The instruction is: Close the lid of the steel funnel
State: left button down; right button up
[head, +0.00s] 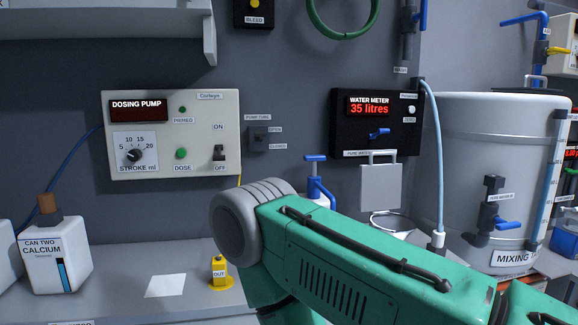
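A flat grey square plate (380,188) with a bar handle at its top edge stands upright below the water meter; it looks like the raised lid of the steel funnel. Just below it, part of a round metal rim (394,216) shows, likely the funnel's mouth. The rest of the funnel is hidden behind my green arm (345,255), which crosses the lower right of the head view in front of it. Neither of my grippers is in view, so where they are relative to the lid cannot be seen.
A blue-handled valve (316,180) stands left of the lid. A mixing tank (500,150) with a pale hose (434,150) stands at right. A dosing pump panel (172,135) is on the wall. The bench holds a calcium can (55,258) and a yellow fitting (219,273).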

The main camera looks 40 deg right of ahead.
aim_at(381, 187)
jog(key=z, duration=2)
jog(key=i+l, duration=0.25)
jog(key=i+l+z, duration=0.15)
jog(key=i, duration=0.25)
